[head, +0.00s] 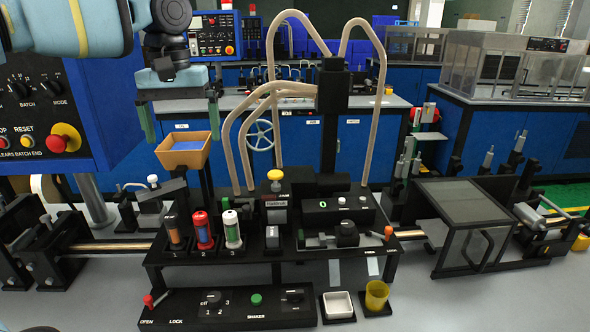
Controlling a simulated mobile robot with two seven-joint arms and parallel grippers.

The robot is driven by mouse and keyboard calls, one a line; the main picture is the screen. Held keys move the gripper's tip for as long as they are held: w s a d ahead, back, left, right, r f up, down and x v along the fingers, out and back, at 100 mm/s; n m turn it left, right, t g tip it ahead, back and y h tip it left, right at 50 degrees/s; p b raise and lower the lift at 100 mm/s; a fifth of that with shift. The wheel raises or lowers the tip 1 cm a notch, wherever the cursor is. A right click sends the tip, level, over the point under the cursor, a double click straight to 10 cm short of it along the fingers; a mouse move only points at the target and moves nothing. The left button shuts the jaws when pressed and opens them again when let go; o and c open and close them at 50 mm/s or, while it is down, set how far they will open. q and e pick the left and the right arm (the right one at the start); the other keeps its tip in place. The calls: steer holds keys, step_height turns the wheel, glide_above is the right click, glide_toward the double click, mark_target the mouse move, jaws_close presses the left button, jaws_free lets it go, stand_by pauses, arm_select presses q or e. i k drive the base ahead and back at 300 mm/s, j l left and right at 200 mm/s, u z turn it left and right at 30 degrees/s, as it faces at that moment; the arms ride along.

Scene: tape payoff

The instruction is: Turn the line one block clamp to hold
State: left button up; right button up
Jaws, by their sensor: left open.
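A dark block assembly (345,236) sits on the right of the black bench platform, under a box with a green "0" display (338,208). A lever with an orange tip (388,233) stands at its right end, by small labels too small to read. It looks like the block clamp, but I cannot tell its setting for sure. My left gripper (181,120) is open and empty, pointing down at the upper left, well above and left of the block. My right gripper is not in view.
A tan bin (184,150) stands just below my left gripper. Numbered cylinders, including a red one (203,230), and a yellow-topped device (275,178) stand left of the block. Beige hoses (370,130) rise behind. A front panel has a red lever (148,300). A clear-topped box (465,205) stands right.

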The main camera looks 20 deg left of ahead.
mark_target(295, 296)
steer(key=k, duration=1.5)
